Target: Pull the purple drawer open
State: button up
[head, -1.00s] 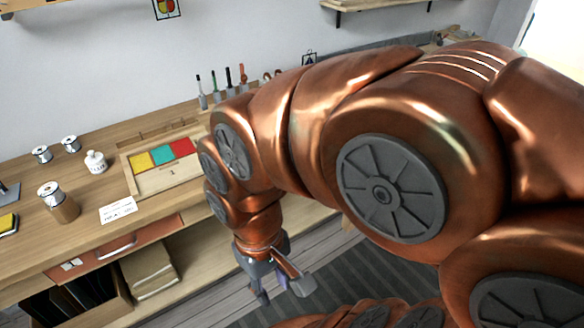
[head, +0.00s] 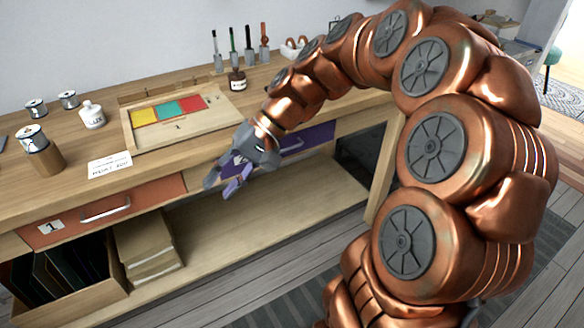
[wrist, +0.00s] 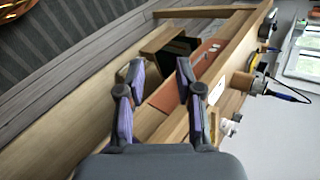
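The purple drawer (head: 309,139) is in the right half of the workbench front in the head view. It looks closed, and its left part is hidden behind my gripper. A metal bar handle (head: 291,146) shows on its face. My gripper (head: 227,184) is in front of the bench, at the drawer's left end, with its fingers pointing down and left. In the wrist view, my gripper (wrist: 158,90) has its two fingers spread apart with nothing between them. The purple drawer cannot be made out in the wrist view.
An orange drawer (head: 70,225) marked 1 is to the left. Below are a lower shelf (head: 240,230) and a box of dark folders (head: 75,290). A wooden tray (head: 215,117) with coloured tiles, jars and tools stands on the bench top (head: 70,165). Floor in front is clear.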

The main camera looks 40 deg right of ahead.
jog(key=w+d+f+m+t+b, duration=0.25)
jog(key=d+f+t+b, duration=0.2)
jog(key=d, duration=0.65)
jog(key=w+d+f+m+t+y+b, duration=0.1)
jog(key=w+d+f+m+t+b, duration=0.2)
jog(key=d+b, duration=0.5)
jog(key=w+d+f+m+t+b, duration=0.25)
jog(key=w+d+f+t, duration=0.2)
jog(key=d, duration=0.85)
jog(key=w+a+f+g+b, duration=0.1)
jog(key=w+a+b, duration=0.1)
jog(key=w+a, duration=0.3)
jog(key=shift+w+f+n, duration=0.2)
jog(key=shift+f+n, duration=0.1)
jog(key=shift+f, duration=0.05)
jog(key=shift+c, duration=0.4)
grip_shut()
